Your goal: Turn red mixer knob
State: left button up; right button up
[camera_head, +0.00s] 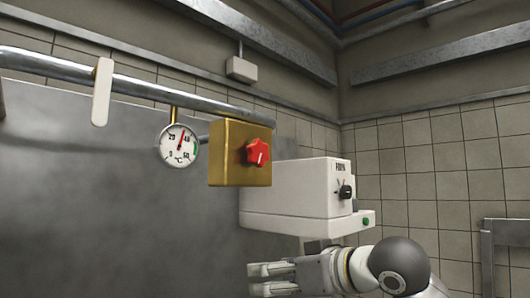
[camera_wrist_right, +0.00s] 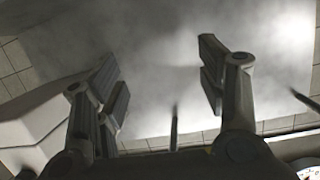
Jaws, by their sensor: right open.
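The red star-shaped knob (camera_head: 258,153) sits on the right face of a brass mixer box (camera_head: 228,165) in the head view. A pale pointer mark shows on the knob. My right gripper (camera_head: 273,279) is at the bottom of the head view, below the box and knob and apart from them, with its fingers pointing left. In the right wrist view, my right gripper (camera_wrist_right: 160,85) has its two fingers spread wide with nothing between them. The knob is not visible in the right wrist view. My left gripper is not in view.
A metal pipe (camera_head: 150,84) runs above, with a white lever (camera_head: 102,92). A white machine (camera_head: 305,190) with a black knob stands right of the box, above my right arm.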

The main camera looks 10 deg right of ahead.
jog(key=s+d+r+t+y, duration=0.15)
jog(key=s+r, duration=0.35)
jog(key=r, duration=0.8)
send_near(261, 153)
jog(key=shift+t+y, duration=0.35)
jog(key=p+x, duration=0.1)
jog(key=x, duration=0.1)
jog(key=p+x, duration=0.1)
jog(key=x, duration=0.2)
jog(key=p+x, duration=0.2)
jog(key=x, duration=0.1)
jog(key=shift+w+f, duration=0.1)
jog(key=shift+f, duration=0.2)
jog(key=shift+w+a+f, duration=0.1)
jog(key=shift+w+a, duration=0.1)
jog(key=shift+w, duration=0.2)
jog(key=c, duration=1)
jog(key=shift+c, duration=0.2)
